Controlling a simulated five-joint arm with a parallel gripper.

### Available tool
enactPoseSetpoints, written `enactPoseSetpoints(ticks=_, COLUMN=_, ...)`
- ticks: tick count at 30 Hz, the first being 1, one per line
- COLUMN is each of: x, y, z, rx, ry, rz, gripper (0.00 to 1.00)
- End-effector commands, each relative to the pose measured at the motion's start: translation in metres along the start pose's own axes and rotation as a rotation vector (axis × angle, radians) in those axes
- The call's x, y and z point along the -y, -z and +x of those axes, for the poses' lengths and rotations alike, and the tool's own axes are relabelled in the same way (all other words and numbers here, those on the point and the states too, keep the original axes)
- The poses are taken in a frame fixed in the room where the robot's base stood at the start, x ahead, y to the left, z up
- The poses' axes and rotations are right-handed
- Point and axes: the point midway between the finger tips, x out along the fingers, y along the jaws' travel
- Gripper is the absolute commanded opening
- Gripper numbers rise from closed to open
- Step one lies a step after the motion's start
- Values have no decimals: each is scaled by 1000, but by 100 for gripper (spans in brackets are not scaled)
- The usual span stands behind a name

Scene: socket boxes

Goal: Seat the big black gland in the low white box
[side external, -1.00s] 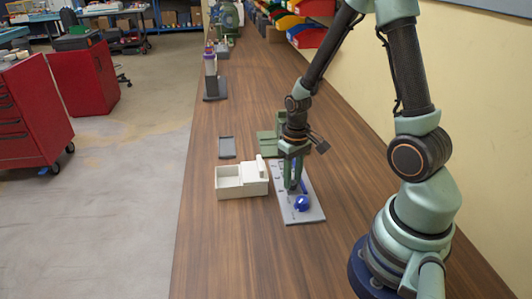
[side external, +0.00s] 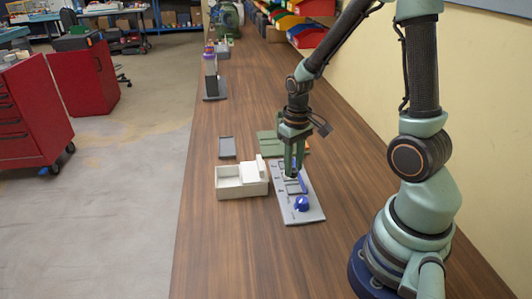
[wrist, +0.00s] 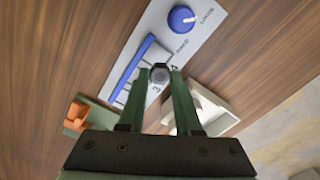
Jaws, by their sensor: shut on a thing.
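My gripper (side external: 292,174) is shut on the black gland, a small dark piece that shows end-on between the fingertips in the wrist view (wrist: 160,73). The gland is held above the grey panel, and in the side view it is tiny and dark at the fingertips. The white box (side external: 229,194) stands on the bench just left of the panel. It has an open compartment on its left and a higher part on its right. In the wrist view, part of the white box (wrist: 222,122) shows behind the right finger.
The grey panel (side external: 309,216) carries a blue knob (side external: 301,203), a blue bar (wrist: 133,68) and printed numbers. A dark tray (side external: 227,147) lies behind the white box. A green base (side external: 268,142) is behind the panel, with an orange part (wrist: 77,115). Bench in front is clear.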

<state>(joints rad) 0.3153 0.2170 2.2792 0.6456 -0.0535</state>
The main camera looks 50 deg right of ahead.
Motion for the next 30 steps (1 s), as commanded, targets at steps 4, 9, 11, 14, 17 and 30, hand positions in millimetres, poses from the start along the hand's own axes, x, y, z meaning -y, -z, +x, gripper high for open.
enactPoseSetpoints(ticks=4, x=0, y=0, z=0, rx=0, ry=0, rz=0, gripper=1)
enactPoseSetpoints(ticks=9, x=0, y=1, z=-8, rx=-4, ry=0, rz=0, gripper=1)
enactPoseSetpoints(ticks=11, x=0, y=2, z=-15, rx=-6, ry=0, rz=0, gripper=1)
enactPoseSetpoints(ticks=14, x=0, y=2, z=-32, rx=-9, ry=0, rz=0, gripper=1)
enactPoseSetpoints(ticks=17, x=0, y=1, z=-46, rx=-6, ry=0, rz=0, gripper=1)
enactPoseSetpoints(ticks=30, x=11, y=18, z=-87, rx=0, ry=0, rz=-2, gripper=1)
